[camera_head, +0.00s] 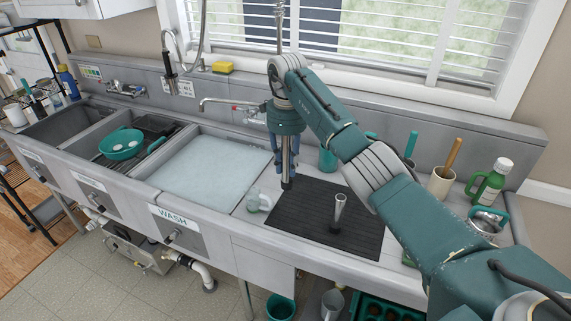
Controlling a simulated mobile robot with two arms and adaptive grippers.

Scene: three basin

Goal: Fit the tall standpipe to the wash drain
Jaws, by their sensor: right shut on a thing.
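My right gripper (288,165) points down over the left part of the black mat (318,240), right of the wash basin. It is shut on the tall standpipe (287,183), a metal tube held upright with a dark lower end. I cannot tell whether that end touches the mat. The gripper hides part of the tube. The wash basin (208,170), above the WASH label, is filled with pale suds or cloudy water, and its drain is hidden. A shorter metal pipe (339,212) with a dark base stands upright on the mat. My left gripper is not in view.
A small white jug-like item (259,200) sits between basin and mat. A faucet (222,103) reaches over the wash basin's back. A teal colander (121,144) is in the middle basin. A brush crock (441,183) and green bottle (488,184) stand at right.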

